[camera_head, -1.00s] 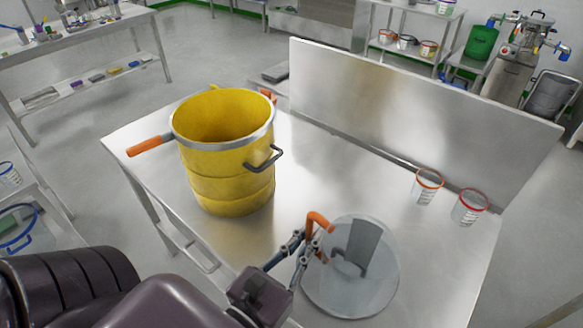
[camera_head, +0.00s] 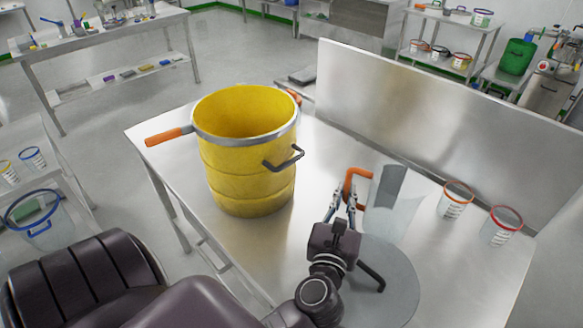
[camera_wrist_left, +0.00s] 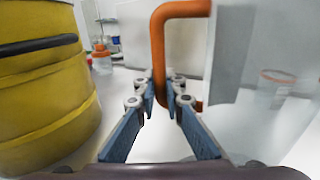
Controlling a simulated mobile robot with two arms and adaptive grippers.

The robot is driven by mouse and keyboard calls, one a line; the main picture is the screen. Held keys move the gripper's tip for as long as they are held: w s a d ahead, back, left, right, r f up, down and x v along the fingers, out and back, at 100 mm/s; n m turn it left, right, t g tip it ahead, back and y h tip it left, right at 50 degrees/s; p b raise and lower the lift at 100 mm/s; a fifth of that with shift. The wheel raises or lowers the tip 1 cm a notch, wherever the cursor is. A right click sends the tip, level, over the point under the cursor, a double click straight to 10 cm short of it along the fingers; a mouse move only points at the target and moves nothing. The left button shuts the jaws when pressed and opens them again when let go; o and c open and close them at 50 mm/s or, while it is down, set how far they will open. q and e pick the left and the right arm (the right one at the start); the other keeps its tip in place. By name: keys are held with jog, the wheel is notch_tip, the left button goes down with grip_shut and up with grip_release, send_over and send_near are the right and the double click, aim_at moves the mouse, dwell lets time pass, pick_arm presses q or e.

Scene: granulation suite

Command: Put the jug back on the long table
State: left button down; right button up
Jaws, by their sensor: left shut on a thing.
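The clear jug (camera_head: 399,213) has an orange handle (camera_head: 352,186) and a grey panel on its side. My left gripper (camera_head: 346,205) is shut on the handle, with the jug just past its fingertips. In the left wrist view the handle (camera_wrist_left: 158,50) stands between the blue fingers (camera_wrist_left: 162,95), with the jug wall (camera_wrist_left: 233,60) to the right. The jug looks upright above the steel table (camera_head: 320,160); whether its base touches the table is unclear. My right gripper is not in view.
A yellow drum (camera_head: 248,160) stands left of the jug. Two clear cups, orange-rimmed (camera_head: 455,202) and red-rimmed (camera_head: 502,227), stand right, near the upright steel panel (camera_head: 430,120). Another table (camera_head: 110,45) is far left.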

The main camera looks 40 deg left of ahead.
pick_arm(q)
jog(key=w+d+f+n+y+b, duration=0.1)
jog(key=w+y, duration=0.1)
jog(key=w, duration=0.5)
jog(key=w+a+g+p, duration=0.15)
jog(key=a+p, duration=0.35)
jog(key=a, duration=1.2)
jog(key=shift+t, duration=0.25)
jog(key=shift+w+a+f+b, duration=0.15)
jog(key=shift+f+b, duration=0.2)
jog(key=shift+f, duration=0.85)
jog(key=shift+s+a+f+b, duration=0.1)
jog(key=shift+f+b, duration=0.25)
jog(key=shift+f, duration=0.8)
jog(key=shift+w+a+f+b, duration=0.15)
jog(key=shift+f+b, duration=0.2)
jog(key=shift+f, duration=0.85)
jog(key=shift+s, duration=0.1)
jog(key=shift+f, duration=0.2)
jog(key=c, duration=2.3)
grip_release()
jog(key=shift+r, duration=0.1)
